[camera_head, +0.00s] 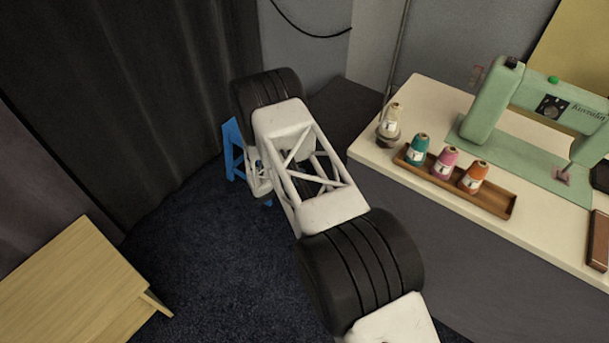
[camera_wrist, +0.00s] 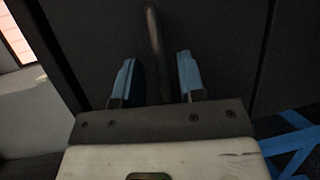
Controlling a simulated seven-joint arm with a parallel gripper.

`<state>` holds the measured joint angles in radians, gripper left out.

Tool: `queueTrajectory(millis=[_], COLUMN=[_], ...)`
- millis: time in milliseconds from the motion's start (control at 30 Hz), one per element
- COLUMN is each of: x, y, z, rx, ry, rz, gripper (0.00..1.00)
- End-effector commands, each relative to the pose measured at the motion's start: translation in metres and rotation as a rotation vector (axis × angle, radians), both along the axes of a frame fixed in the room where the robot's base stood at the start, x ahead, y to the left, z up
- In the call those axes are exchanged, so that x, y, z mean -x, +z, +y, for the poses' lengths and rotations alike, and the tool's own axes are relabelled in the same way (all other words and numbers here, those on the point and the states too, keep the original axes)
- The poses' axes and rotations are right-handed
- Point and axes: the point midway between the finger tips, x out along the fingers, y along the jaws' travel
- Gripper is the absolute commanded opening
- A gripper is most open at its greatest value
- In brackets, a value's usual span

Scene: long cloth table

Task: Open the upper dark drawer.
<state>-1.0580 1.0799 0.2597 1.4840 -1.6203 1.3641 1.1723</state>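In the wrist view a dark drawer front (camera_wrist: 222,55) fills most of the picture. A slim dark bar handle (camera_wrist: 152,35) stands out from it and runs lengthwise through the picture. My gripper (camera_wrist: 157,60) has its two blue fingers apart, one on each side of the handle, with visible gaps. I cannot tell how deep the handle sits between them. A seam on the right separates this front from another dark panel (camera_wrist: 292,60). In the head view the dark cabinet's top (camera_head: 345,108) shows behind my arm; its drawer fronts and my gripper are mostly hidden by the arm.
A cream table (camera_head: 425,95) on the right holds a green sewing machine (camera_head: 490,100) and a wooden tray (camera_head: 500,203) of thread spools. A wooden table (camera_head: 75,280) is at lower left. Dark carpet between is clear.

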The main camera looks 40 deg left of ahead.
Motion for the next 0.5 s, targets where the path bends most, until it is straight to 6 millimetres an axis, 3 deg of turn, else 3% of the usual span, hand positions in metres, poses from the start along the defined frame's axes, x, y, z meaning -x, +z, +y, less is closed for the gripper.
queueTrajectory(millis=[200, 500], x=[-0.018, -0.022], y=[-0.005, -0.005], z=[-0.008, -0.010], rx=[0.001, 0.000], ry=[0.000, 0.001], rz=[0.000, 0.001], gripper=[0.37, 0.37])
